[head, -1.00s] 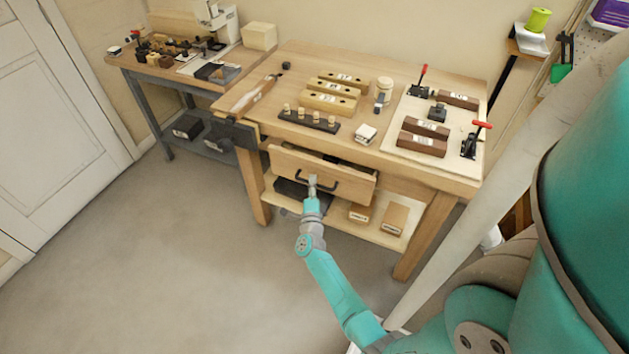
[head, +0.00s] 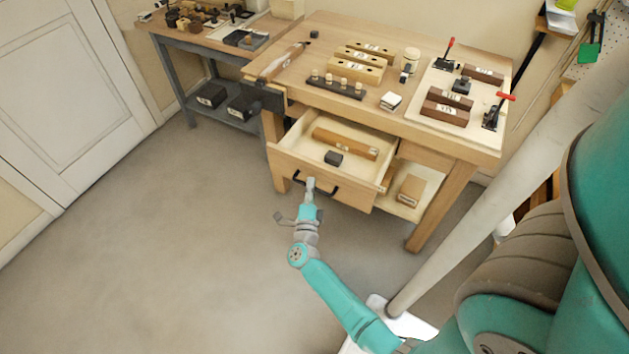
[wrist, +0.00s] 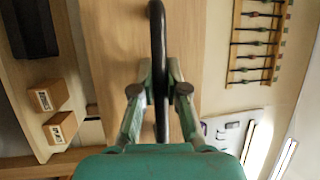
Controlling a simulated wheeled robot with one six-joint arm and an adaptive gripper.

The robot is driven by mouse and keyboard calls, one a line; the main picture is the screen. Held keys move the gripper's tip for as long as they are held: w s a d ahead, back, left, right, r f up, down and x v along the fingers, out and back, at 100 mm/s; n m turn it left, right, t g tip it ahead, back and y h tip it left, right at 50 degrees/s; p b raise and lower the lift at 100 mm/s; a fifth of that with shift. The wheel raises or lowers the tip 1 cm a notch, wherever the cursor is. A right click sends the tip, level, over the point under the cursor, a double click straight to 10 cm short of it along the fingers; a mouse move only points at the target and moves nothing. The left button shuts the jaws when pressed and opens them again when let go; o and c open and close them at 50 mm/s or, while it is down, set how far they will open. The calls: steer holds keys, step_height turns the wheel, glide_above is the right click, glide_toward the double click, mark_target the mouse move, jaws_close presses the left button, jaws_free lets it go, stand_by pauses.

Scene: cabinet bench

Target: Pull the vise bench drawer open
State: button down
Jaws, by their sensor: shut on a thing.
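The vise bench (head: 440,130) stands at the centre of the head view, with a vise (head: 262,95) at its left end. Its wooden drawer (head: 280,163) is pulled well out, and its inside shows. A long wooden block (head: 345,143) and a small dark block (head: 333,158) lie in it. The black bar handle (head: 328,190) is on the drawer front. My gripper (head: 310,184) is at the handle, shut on it. In the wrist view the handle (wrist: 158,50) runs between the two fingers of my gripper (wrist: 160,95).
Wooden blocks, a peg rack (head: 336,88) and red-handled clamps (head: 495,112) are on the bench top. A lower shelf holds a box (head: 411,190). A second bench (head: 190,60) stands at the back left. The floor (head: 170,230) in front and left is clear.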

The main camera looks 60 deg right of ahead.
steer(key=shift+a, duration=0.1)
steer(key=c, duration=1.2)
jaws_free()
steer(key=v, duration=1.2)
steer(key=s+a+r+n+t+y, duration=0.2)
steer(key=s+a+r+n+y, duration=0.4)
steer(key=n, duration=0.4)
steer(key=s+a+r+n+t+y, duration=0.2)
steer(key=s+a+r+n+y, duration=0.4)
steer(key=s+n, duration=0.4)
steer(key=s+a+r+n+t+y, duration=0.1)
steer(key=s+a+r+n+y, duration=0.4)
steer(key=s+a+r+n, duration=0.2)
steer(key=shift+s+a+r+n+t+y, duration=0.2)
steer(key=shift+s+a+n, duration=0.15)
steer(key=shift+a+n, duration=0.25)
steer(key=shift+s+a+r+n+t+y, duration=0.15)
steer(key=shift+s+a+n, duration=0.25)
steer(key=shift+n, duration=0.4)
